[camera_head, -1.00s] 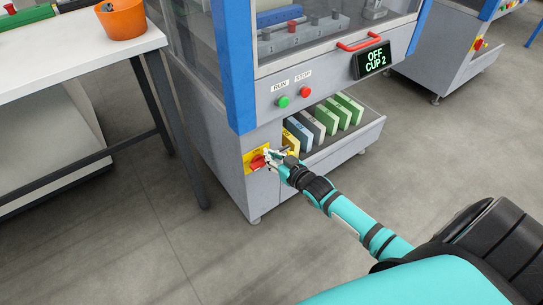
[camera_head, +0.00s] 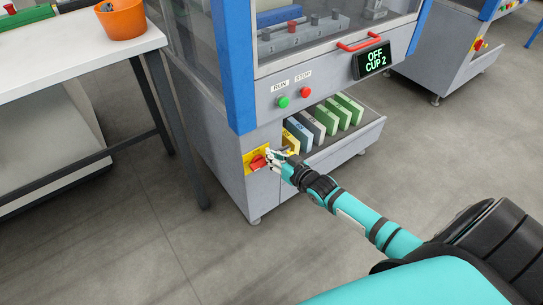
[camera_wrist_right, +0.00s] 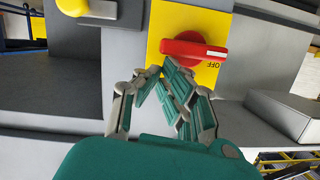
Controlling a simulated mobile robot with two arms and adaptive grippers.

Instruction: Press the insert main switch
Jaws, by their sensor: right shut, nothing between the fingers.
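The main switch is a red rotary knob (camera_head: 258,162) on a yellow plate (camera_head: 250,168), low on the front left of the grey machine. In the right wrist view the red knob (camera_wrist_right: 193,50) lies sideways on the yellow plate (camera_wrist_right: 207,18), its white mark pointing at the word OFF. My right gripper (camera_head: 270,158) is shut and empty, just right of the knob. In the right wrist view its fingertips (camera_wrist_right: 160,72) are at the near edge of the plate, close below the knob; I cannot tell whether they touch it. My left gripper is out of view.
A display (camera_head: 372,60) reads OFF, CUP 2. A green RUN button (camera_head: 283,102) and a red STOP button (camera_head: 306,92) sit above the switch. A white table (camera_head: 70,60) stands left.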

